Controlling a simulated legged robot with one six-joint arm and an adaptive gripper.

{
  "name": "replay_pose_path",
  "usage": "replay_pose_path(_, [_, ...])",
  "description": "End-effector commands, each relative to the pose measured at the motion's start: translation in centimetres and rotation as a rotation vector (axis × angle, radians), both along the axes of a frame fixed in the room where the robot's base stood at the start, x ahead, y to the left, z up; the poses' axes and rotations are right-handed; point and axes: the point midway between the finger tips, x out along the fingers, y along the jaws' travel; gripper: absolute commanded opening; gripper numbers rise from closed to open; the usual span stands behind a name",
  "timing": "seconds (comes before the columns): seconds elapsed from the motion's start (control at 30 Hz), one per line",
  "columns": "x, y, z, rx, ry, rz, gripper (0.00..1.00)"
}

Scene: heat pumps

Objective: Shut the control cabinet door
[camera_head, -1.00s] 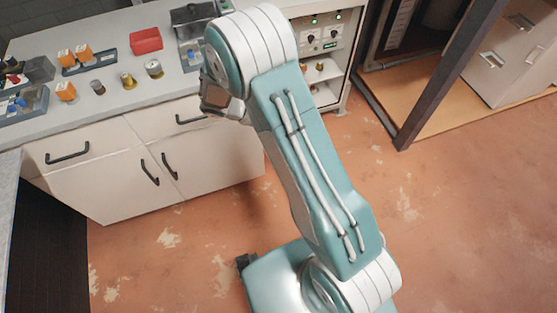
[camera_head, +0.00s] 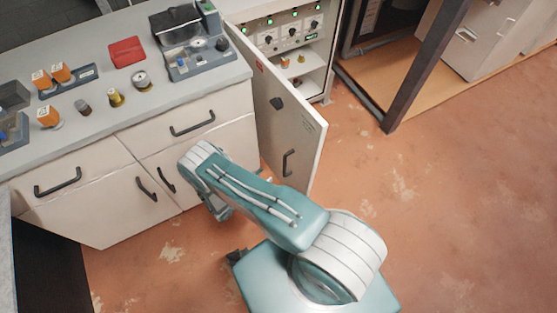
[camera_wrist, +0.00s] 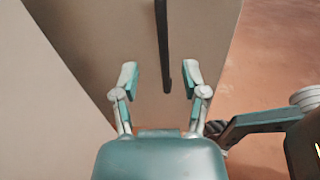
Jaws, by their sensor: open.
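The control cabinet (camera_head: 322,68) stands at the back in the head view, with its front open. Its pale door (camera_head: 298,122) is swung out towards me, beside the counter, with a dark vertical handle (camera_head: 288,163) low on its face. In the wrist view my gripper (camera_wrist: 158,80) is open and empty. Its two fingers point at a pale panel, which looks like the door (camera_wrist: 200,30). A dark bar handle (camera_wrist: 163,45) shows ahead, between the fingers; I cannot tell whether they touch it.
The counter (camera_head: 215,90) with drawers and cupboards stands left of the door, bearing a red box (camera_head: 126,52), orange parts and gauges. A dark frame post (camera_head: 425,70) stands to the right. The reddish floor (camera_head: 430,200) is clear at the right.

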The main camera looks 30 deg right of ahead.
Motion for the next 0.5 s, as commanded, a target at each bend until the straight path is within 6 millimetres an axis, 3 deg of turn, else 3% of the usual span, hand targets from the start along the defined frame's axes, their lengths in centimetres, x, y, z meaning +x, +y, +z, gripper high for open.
replay_pose_path(0.1, [-1.0,-0.3,-1.7,-0.023,0.023,0.04,0.57])
replay_pose_path(0.27, [-1.0,-1.0,-2.0,-0.027,0.028,0.048,0.57])
replay_pose_path(0.5, [0.1,-4.4,-2.0,-0.029,0.028,0.043,0.57])
